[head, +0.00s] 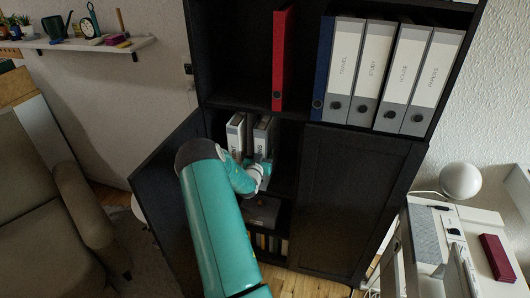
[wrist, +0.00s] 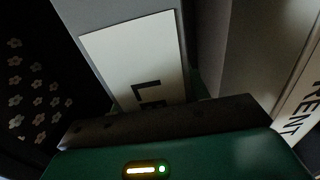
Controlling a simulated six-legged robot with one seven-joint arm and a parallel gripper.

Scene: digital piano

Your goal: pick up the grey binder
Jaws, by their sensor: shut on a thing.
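My gripper (head: 262,170) reaches into the open lower compartment of the black cabinet. There, two grey binders with white labels stand side by side, the left binder (head: 236,128) and the right binder (head: 263,130). My gripper is at the right one, and my arm hides the lower parts of both. In the wrist view my gripper (wrist: 165,118) is shut on a grey binder (wrist: 135,62), whose white label shows letters like "LE". A second binder marked "RENT" (wrist: 297,115) stands to its right. The fingertips' contact is mostly hidden.
The cabinet door (head: 160,185) stands open at left; another door (head: 350,190) is closed at right. A dark box (head: 263,212) sits below my gripper.

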